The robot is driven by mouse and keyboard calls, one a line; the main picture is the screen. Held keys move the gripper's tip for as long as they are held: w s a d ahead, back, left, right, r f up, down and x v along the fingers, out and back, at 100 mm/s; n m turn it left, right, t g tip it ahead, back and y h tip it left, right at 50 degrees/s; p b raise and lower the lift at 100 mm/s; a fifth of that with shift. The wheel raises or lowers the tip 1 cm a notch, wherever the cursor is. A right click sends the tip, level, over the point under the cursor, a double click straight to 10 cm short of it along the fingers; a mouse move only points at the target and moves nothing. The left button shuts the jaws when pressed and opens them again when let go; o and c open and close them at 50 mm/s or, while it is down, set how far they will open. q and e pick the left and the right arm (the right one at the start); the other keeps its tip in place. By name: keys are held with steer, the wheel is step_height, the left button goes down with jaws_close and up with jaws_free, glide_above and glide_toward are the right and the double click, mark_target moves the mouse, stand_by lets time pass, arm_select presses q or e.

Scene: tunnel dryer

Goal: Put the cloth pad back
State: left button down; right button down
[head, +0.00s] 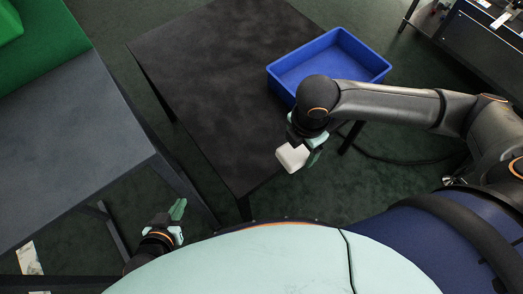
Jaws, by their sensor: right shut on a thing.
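A small white block-like thing, which looks like the cloth pad (290,158), is held in my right gripper (312,150). The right gripper is shut on it near the front right edge of the dark table, beside or just above that edge; the exact height is hard to tell. My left gripper (178,212) is low at the left, between the two tables, and holds nothing that I can see. Its green-tipped fingers appear close together, and their gap cannot be made out.
An empty blue tray (374,74) sits at the right of the dark table (205,75). The rest of that tabletop is clear. A grey table (65,140) with a green object (45,50) stands at the left. Black equipment (480,50) is at the upper right.

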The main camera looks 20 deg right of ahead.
mark_target(260, 150)
steer(key=shift+s+d+f+g, duration=0.15)
steer(key=shift+s+d+g, duration=0.15)
steer(key=shift+s+d, duration=0.4)
steer(key=shift+a, duration=0.1)
steer(key=w+a+f+b, duration=0.1)
steer(key=w+a+f, duration=0.1)
steer(key=w, duration=0.1)
steer(key=w+a+f+b, duration=0.1)
steer(key=w+a+f, duration=0.1)
steer(key=w+f, duration=0.1)
steer(key=w+a+f+b, duration=0.2)
steer(key=w+f, duration=0.1)
steer(key=w, duration=0.1)
steer(key=shift+a, duration=0.35)
steer(key=shift+w+a+f, duration=0.2)
steer(key=shift+w+f, duration=0.15)
steer(key=f, duration=0.2)
steer(key=w+f, duration=0.1)
steer(key=f, duration=0.1)
steer(key=shift+a+b, duration=0.3)
steer(key=shift+b, duration=0.05)
jaws_free()
